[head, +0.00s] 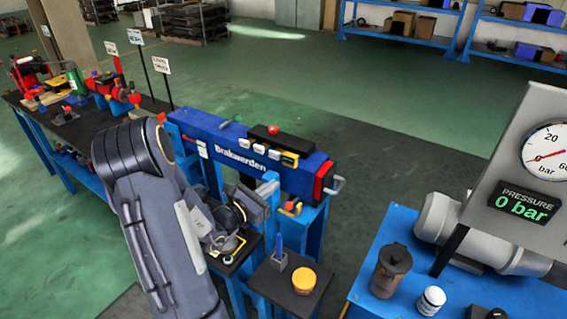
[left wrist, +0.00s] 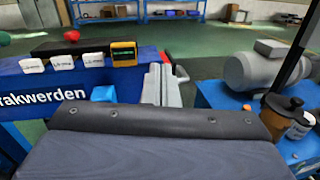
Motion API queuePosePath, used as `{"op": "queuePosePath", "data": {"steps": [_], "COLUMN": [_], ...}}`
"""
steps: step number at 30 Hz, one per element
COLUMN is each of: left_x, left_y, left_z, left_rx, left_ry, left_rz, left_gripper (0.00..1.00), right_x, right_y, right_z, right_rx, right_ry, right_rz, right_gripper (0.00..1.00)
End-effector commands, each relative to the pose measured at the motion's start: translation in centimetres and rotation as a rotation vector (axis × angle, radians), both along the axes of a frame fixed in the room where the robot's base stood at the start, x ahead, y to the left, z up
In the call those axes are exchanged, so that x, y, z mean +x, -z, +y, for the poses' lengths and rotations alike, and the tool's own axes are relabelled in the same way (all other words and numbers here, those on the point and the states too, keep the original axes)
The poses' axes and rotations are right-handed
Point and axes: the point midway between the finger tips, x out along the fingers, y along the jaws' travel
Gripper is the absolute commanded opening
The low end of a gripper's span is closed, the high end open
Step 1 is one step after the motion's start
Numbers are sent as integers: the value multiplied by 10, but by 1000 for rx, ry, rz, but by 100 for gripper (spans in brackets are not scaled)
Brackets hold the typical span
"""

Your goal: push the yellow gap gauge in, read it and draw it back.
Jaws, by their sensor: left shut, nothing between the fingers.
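The yellow gap gauge, a small yellow box with a dark face and green display (head: 290,160), sits at the right end of a row of pale blocks on the blue Brakwerden beam (head: 238,150). The gauge also shows in the left wrist view (left wrist: 124,53); its reading is too small to make out. My left gripper (head: 270,188) is shut and empty, in front of the beam, below the gauge and apart from it. Its pale grey fingers show in the left wrist view (left wrist: 165,84), to the right of the gauge. My right gripper is out of view.
A black bar with a red knob (head: 273,130) lies on the beam. A red end cap with a silver handle (head: 335,186) closes its right end. A blue bench (head: 390,235) carries a motor and pressure panel reading 0 bar.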

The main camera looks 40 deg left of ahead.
Motion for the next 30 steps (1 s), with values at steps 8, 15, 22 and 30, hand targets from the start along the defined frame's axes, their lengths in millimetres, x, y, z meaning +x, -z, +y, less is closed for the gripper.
{"op": "queuePosePath", "data": {"steps": [8,15,22,30], "left_x": [-1,44,92,124], "left_y": [26,23,24,25], "left_z": [47,50,55,59], "left_rx": [-87,-87,-86,-85], "left_ry": [-177,-173,-172,-173], "left_rz": [13,12,12,13], "left_gripper": [0,0,0,0], "right_x": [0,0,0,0], "right_y": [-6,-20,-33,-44], "right_z": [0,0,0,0], "right_rx": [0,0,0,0], "right_ry": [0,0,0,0], "right_rz": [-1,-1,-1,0], "right_gripper": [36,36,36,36]}}
